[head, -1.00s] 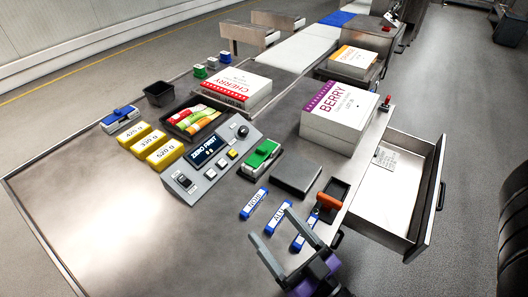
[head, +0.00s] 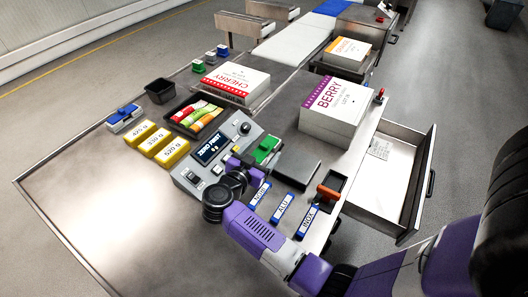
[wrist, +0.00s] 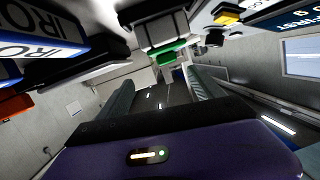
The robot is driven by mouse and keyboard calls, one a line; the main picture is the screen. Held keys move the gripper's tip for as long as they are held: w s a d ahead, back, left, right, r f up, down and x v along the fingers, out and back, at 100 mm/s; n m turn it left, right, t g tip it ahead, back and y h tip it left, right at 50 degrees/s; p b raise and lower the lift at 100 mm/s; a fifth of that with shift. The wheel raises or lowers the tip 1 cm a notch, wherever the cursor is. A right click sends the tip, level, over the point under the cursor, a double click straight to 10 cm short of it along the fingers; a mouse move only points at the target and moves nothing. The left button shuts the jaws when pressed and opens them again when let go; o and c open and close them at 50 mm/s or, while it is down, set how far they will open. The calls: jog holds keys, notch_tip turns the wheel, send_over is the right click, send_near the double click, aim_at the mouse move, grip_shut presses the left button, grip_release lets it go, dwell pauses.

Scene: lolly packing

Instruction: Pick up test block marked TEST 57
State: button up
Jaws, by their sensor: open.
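No marking TEST 57 is legible in any view. Three blue-ended blocks with white labels lie in a row: one that seems to read IRON (head: 259,193), ALU (head: 283,208) and INOX (head: 308,222).
The console (head: 211,152) reads ZERO FIRST. Yellow weights (head: 156,145), a tray of lollies (head: 184,124), a grey plate (head: 291,173) and the BERRY box (head: 333,112) crowd the bench. A drawer (head: 395,190) stands open at right. The bench's left front is bare.

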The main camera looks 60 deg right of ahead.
aim_at(268, 143)
jog(key=shift+w+d+f+g+y, duration=0.2)
jog(key=shift+w+f+g+y, duration=0.2)
jog(key=shift+w, duration=0.2)
jog(key=shift+w+d+f+g+y, duration=0.2)
jog(key=shift+w+g+y, duration=0.1)
jog(key=shift+w+y, duration=0.25)
jog(key=shift+x, duration=3.8)
grip_shut()
